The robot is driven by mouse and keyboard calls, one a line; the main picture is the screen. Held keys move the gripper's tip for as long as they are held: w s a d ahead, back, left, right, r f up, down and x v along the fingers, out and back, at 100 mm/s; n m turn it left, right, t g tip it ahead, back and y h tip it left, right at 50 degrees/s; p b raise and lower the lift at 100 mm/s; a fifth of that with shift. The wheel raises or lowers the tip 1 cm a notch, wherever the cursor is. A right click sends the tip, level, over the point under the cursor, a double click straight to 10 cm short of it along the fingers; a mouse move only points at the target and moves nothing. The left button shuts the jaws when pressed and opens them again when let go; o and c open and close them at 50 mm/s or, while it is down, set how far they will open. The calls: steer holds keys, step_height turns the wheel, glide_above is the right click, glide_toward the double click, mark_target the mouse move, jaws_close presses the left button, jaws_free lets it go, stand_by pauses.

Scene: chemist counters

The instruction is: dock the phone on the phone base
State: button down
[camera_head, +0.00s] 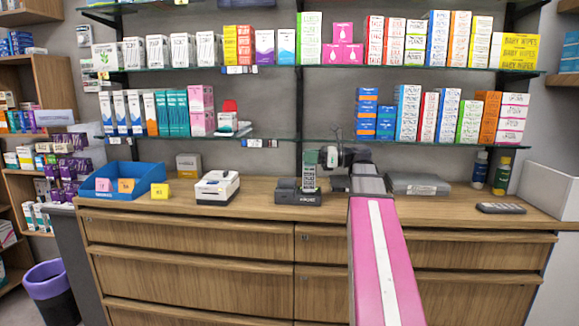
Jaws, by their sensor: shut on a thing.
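The phone (309,171) is dark with a greenish face and stands roughly upright. Its lower end is at the dark phone base (297,197) on the wooden counter. I cannot tell whether it is seated in the base or just above or behind it. My gripper (322,157) is at the phone's right side, shut on it near its upper part. My arm comes in from the lower right and hides part of the counter right of the base. The fingertips are small and partly hidden.
Left of the base are a white label printer (217,188), a yellow box (160,191) and a blue tray (122,190). To the right are a grey flat case (417,184), bottles (501,175) and a dark handheld device (500,208). A stocked glass shelf (250,136) hangs above.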

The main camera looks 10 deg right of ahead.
steer(key=w+a+f, duration=0.3)
steer(key=w+a, duration=0.4)
steer(key=shift+w+f, duration=0.15)
steer(key=shift+f, duration=0.25)
steer(key=c, duration=0.9)
jaws_free()
steer(key=v, duration=1.2)
